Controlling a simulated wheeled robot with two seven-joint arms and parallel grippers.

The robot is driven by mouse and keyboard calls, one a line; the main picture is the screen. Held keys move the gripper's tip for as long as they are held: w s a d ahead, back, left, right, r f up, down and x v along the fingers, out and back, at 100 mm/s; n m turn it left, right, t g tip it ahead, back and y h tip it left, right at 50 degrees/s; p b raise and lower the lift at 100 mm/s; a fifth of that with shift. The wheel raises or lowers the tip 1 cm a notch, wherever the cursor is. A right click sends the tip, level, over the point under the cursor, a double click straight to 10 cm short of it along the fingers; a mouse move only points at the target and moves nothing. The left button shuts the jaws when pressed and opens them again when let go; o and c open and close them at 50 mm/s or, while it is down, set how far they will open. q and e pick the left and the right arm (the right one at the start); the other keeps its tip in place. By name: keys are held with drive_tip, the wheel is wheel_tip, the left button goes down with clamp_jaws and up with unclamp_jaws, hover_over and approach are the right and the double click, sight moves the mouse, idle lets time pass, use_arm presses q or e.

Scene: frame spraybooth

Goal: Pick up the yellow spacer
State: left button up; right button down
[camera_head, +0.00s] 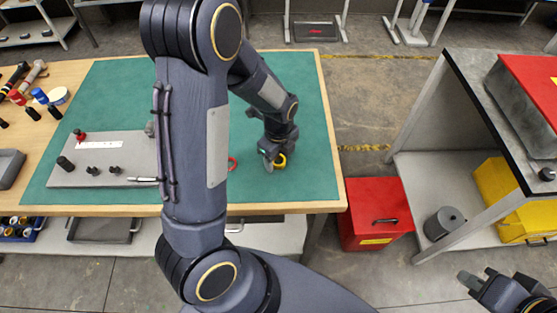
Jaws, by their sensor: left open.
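The yellow spacer (281,161), a small ring, lies on the green mat (310,120) near the right part of the workbench. My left gripper (272,163) is right at the spacer, pointing down with its jaws open. The gripper hides part of the ring, and I cannot tell whether a finger touches it. A red ring (233,163) lies to the left on the mat, partly hidden by my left arm. My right gripper (478,280) is at the lower right, above the floor and away from the bench, empty with its fingers apart.
A grey plate (105,170) with several dark knobs lies on the mat's left. Tools and small jars (40,96) stand at the bench's far left. A red toolbox (374,213) stands on the floor. A side table (455,70) stands at the right.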

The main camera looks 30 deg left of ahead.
use_arm(q)
drive_tip(key=c, duration=1.1)
drive_tip(key=shift+o, duration=0.2)
drive_tip(key=shift+r, duration=0.1)
